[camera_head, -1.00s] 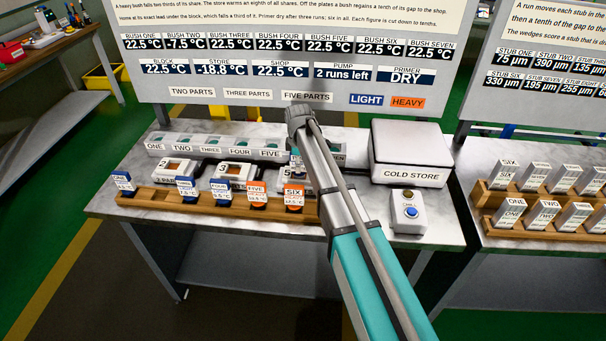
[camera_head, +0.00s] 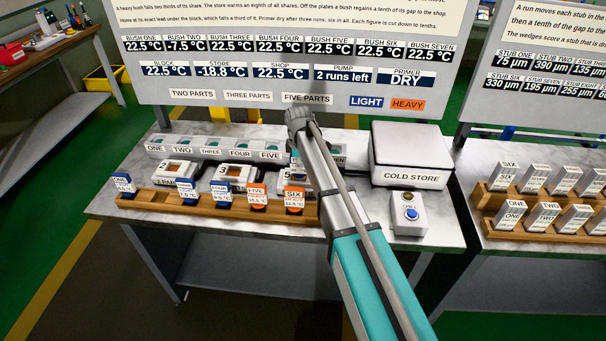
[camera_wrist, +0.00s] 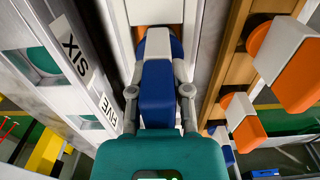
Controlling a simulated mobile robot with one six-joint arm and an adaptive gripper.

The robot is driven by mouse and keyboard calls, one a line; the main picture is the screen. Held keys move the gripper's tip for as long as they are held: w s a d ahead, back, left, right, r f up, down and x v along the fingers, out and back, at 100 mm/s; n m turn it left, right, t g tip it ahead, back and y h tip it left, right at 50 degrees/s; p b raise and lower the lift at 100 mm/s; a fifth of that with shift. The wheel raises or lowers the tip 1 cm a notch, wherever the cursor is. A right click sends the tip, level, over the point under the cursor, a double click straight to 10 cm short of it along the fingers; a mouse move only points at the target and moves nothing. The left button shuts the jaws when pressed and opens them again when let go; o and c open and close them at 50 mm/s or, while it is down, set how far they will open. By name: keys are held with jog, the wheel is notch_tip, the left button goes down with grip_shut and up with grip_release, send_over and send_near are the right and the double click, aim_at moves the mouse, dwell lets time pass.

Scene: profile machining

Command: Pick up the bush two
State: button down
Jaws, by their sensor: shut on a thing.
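My gripper (camera_wrist: 159,91) is shut on a blue and white bush (camera_wrist: 157,85) in the wrist view, with one finger on each side of it. Its number label does not show, but the second place on the wooden rack (camera_head: 152,203) is empty in the head view, which fits bush two. In the head view my own arm hides most of the gripper and bush, near the right end of the numbered row. The board (camera_head: 186,43) reads -7.5 °C for bush two.
Bushes one (camera_head: 122,184), three (camera_head: 187,191), four (camera_head: 221,195), five (camera_head: 257,198) and six (camera_head: 294,199) stand on the rack. White numbered fixtures (camera_head: 176,172) lie behind it. The cold store (camera_head: 411,175) and a button box (camera_head: 409,213) are at right.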

jog(key=shift+r, duration=0.2)
notch_tip(320, 180, up, 2)
jog(key=shift+r+p, duration=0.1)
jog(key=shift+p, duration=1.1)
jog(key=s+d+r+p, duration=0.1)
jog(key=s+r+p, duration=0.9)
jog(key=s, duration=0.4)
jog(key=shift+r, duration=0.2)
jog(key=shift+d, duration=0.1)
jog(key=shift+f, duration=0.1)
